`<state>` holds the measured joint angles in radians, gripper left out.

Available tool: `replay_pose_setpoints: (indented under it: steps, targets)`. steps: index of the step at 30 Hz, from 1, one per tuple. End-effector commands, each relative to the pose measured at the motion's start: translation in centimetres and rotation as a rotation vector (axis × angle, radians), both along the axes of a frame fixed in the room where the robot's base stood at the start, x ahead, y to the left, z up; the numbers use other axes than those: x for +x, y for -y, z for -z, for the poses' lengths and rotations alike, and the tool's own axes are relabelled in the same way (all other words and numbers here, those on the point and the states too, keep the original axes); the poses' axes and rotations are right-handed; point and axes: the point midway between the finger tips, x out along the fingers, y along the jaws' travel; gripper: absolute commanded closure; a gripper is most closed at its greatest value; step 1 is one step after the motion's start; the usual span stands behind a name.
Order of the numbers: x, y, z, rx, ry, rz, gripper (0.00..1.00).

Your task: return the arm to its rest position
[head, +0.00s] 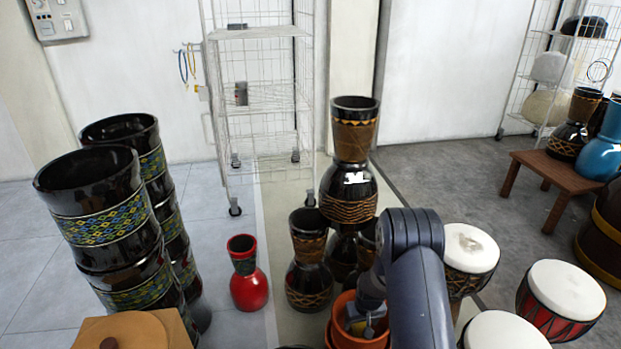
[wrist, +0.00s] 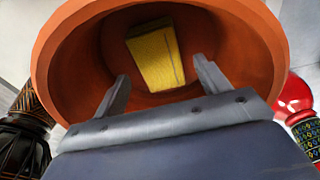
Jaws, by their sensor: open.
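My arm (head: 418,285) reaches down at the lower right of the middle in the head view. My gripper (wrist: 162,70) is open, with its two fingers apart and nothing between them that I can see. It points into the mouth of an orange pot (wrist: 65,50). A yellow block (wrist: 153,55) lies inside the pot, beyond the fingertips and apart from them. In the head view the orange pot (head: 342,335) is partly hidden by my arm, and the fingertips cannot be made out clearly.
A stack of dark goblet drums (head: 348,195) stands close behind the pot. A red vase-shaped drum (head: 248,285) stands on the left. White-topped drums (head: 470,248) stand close to the right of my arm. Tall patterned drums (head: 105,225) fill the left. A wire rack (head: 260,95) stands behind.

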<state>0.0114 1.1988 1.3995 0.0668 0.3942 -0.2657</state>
Motion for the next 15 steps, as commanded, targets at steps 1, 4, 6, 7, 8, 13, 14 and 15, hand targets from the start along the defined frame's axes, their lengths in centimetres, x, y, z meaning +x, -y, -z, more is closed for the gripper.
replay_pose_setpoints:
  steps: [1,4,6,7,8,13,14,15]
  targets:
    - [-0.03,0.0,-0.52,0.0,0.0,0.0,0.29]
    - [-0.03,0.0,-0.8,0.0,-0.001,0.0,0.29]
    - [-0.03,0.0,-0.86,0.0,-0.001,0.0,0.29]
    - [-0.03,0.0,-0.86,0.0,-0.001,0.0,0.29]
    - [-0.03,0.0,-0.85,0.0,-0.001,0.0,0.29]
    - [-0.03,0.0,-0.83,0.0,-0.001,0.0,0.29]
    - [-0.03,0.0,-0.78,0.0,-0.001,0.0,0.29]
    - [-0.03,0.0,-0.67,0.0,-0.001,0.0,0.29]
